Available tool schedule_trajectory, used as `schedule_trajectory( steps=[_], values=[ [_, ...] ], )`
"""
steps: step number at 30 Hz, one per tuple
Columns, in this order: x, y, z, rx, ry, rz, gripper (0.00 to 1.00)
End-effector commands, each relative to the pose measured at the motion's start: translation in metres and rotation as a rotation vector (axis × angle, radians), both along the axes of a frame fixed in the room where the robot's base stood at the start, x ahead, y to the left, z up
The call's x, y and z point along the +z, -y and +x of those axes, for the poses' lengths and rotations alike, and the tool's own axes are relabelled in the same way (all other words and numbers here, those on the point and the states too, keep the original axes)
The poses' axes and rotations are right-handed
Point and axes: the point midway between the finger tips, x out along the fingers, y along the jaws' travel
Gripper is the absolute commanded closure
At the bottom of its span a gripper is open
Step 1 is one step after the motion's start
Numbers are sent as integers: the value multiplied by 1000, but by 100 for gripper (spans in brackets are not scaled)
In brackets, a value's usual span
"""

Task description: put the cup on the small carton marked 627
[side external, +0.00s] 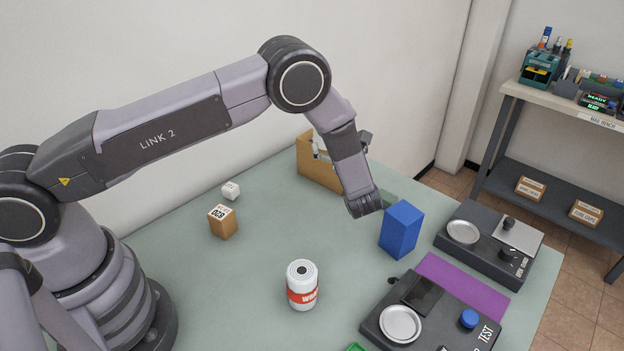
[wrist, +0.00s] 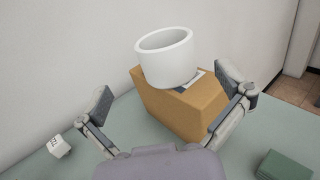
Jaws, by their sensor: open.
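The white cup (wrist: 165,58) shows upright in the wrist view, over the top of a brown carton (wrist: 180,105). It looks to stand on the carton, but its contact is hard to judge. The cup hides part of the carton's label, and I cannot read a number there. My gripper (wrist: 165,80) is open, with one finger on each side of the cup and nothing held. In the side view this carton (side external: 306,168) is partly behind my arm, and the cup is mostly hidden. A smaller brown carton (side external: 222,222) has a label that seems to read 028.
A blue block (side external: 401,229), a white-and-red can (side external: 302,286), a purple mat (side external: 462,286) and two dark devices (side external: 488,243) (side external: 430,315) occupy the right and front. A dark green object (wrist: 285,165) lies beside the large carton. The table's middle is clear.

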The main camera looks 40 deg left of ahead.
Motion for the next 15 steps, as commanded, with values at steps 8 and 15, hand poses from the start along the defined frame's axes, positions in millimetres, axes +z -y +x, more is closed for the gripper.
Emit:
schedule_trajectory(
  steps=[8, 15],
  values=[
    [113, -61, -49, 328, 149, -325, 0],
    [200, -103, -157, 690, 375, -786, 0]
  ],
)
